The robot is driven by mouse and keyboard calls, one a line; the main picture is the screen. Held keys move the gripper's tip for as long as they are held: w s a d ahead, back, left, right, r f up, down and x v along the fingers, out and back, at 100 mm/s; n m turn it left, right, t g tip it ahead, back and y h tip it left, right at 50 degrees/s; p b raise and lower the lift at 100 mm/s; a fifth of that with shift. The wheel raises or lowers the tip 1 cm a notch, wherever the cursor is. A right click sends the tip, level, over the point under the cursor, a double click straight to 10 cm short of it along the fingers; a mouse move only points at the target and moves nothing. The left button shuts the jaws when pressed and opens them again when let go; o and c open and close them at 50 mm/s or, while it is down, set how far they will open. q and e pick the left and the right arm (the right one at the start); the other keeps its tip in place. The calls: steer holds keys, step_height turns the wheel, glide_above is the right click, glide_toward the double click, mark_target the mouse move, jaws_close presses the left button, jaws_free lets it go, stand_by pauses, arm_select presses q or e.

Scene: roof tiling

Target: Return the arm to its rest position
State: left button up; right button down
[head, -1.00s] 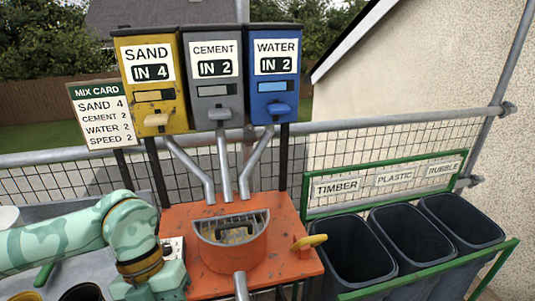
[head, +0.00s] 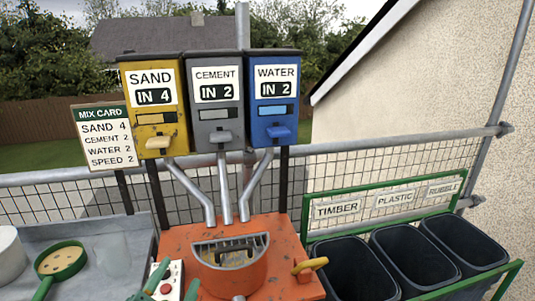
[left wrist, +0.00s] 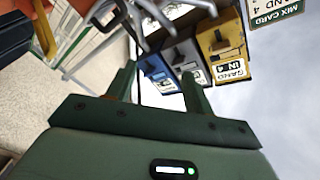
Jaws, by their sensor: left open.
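My left gripper (head: 174,284) shows at the bottom edge of the head view, only its green fingertips in sight, in front of a small control box (head: 172,270) with red and white parts. In the left wrist view its two dark green fingers (left wrist: 158,90) stand apart with nothing between them. The rest of the left arm is out of the head view. My right gripper is in neither view.
An orange mixer table (head: 285,240) stands below the sand (head: 154,105), cement (head: 213,100) and water (head: 275,95) dispensers, which read IN 4, IN 2 and IN 2. Dark bins (head: 350,265) stand at right. A grey tray (head: 110,240) with a green-rimmed round tool (head: 62,262) lies at left.

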arm_select(q)
steer(key=s+a+f+n+g+y, duration=0.2)
steer(key=s+a+f+g+y, duration=0.1)
steer(key=s+a+f+g, duration=0.5)
steer(key=s+a+f+n+g+y, duration=0.1)
steer(key=s+a+f+g+y, duration=0.4)
steer(key=s+f, duration=0.5)
steer(key=s+d+f+g+h, duration=0.1)
steer(key=s+d+f+h, duration=0.15)
steer(key=f, duration=1.05)
steer(key=s+d+f+g+h, duration=0.1)
steer(key=s+f+h, duration=0.15)
steer(key=f, duration=1.05)
steer(key=s+f+n+g, duration=0.1)
steer(key=s+f+n, duration=0.1)
steer(key=s+f, duration=0.5)
steer(key=s+f+n+g+h, duration=0.1)
steer(key=s+f, duration=0.6)
steer(key=s, duration=0.6)
steer(key=shift+s+n+g, duration=0.25)
steer(key=shift+n+g, duration=0.15)
